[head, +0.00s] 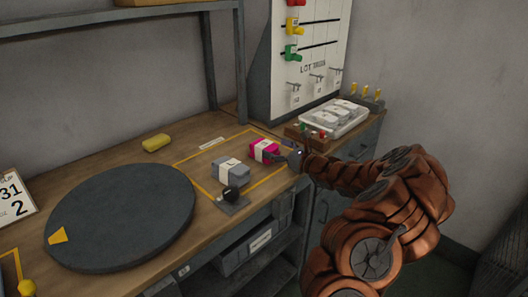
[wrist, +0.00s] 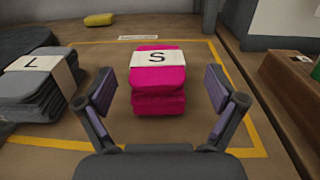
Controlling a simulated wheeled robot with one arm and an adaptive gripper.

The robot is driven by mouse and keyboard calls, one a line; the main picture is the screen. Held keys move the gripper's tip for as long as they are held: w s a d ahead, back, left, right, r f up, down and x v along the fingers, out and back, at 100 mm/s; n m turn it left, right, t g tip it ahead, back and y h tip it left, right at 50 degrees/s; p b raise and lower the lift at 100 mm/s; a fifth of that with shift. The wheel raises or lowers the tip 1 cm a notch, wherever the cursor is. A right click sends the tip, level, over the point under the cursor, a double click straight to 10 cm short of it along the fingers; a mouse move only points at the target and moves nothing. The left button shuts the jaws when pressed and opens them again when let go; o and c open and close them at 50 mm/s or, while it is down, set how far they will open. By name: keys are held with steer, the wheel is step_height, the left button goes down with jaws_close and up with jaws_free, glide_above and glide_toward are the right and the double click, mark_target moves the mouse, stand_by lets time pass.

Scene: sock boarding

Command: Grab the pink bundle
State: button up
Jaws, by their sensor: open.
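The pink bundle (head: 264,150) lies on the wooden bench inside a yellow outlined area. In the wrist view the pink bundle (wrist: 158,78) is a folded stack with a white band marked S. My gripper (wrist: 158,92) is open, with one finger on each side of the bundle's near part and gaps between. In the head view my gripper (head: 285,156) is at the right of the bundle, low over the bench.
A grey bundle (wrist: 40,85) with a band marked L lies to the left of the pink one. A large dark round disc (head: 120,215), a yellow block (head: 156,142) and a white tray (head: 334,117) are also on the bench.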

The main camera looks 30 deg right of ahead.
mark_target(267, 145)
steer(key=x, duration=0.3)
steer(key=shift+w+a+f, duration=0.25)
steer(key=shift+a+f, duration=0.05)
steer(key=shift+f, duration=0.05)
steer(key=shift+w+a+r, duration=0.1)
steer(key=shift+w, duration=0.5)
steer(key=c, duration=1.2)
